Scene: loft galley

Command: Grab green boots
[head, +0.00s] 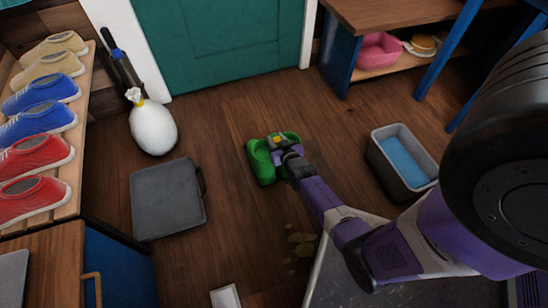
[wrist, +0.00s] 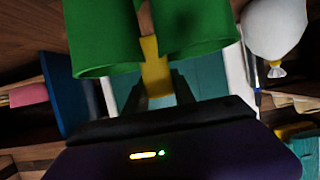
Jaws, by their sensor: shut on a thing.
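The green boots (head: 262,163) are near the middle of the wooden floor in the head view, at the end of my outstretched arm. My gripper (head: 279,143) is shut on them at their upper part. In the wrist view the green boots (wrist: 105,38) fill the top, one on each side of a yellow piece between my gripper's (wrist: 157,75) dark fingers. The soles and lower parts are partly hidden or out of the wrist view. I cannot tell whether the boots touch the floor.
A grey flat case (head: 168,198) and a white tied bag (head: 153,127) lie to the left. A grey bin (head: 402,160) with blue inside stands right. A shoe rack (head: 75,165) is at far left. A teal door (head: 220,40) is behind. Brownish spots (head: 300,243) mark the floor.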

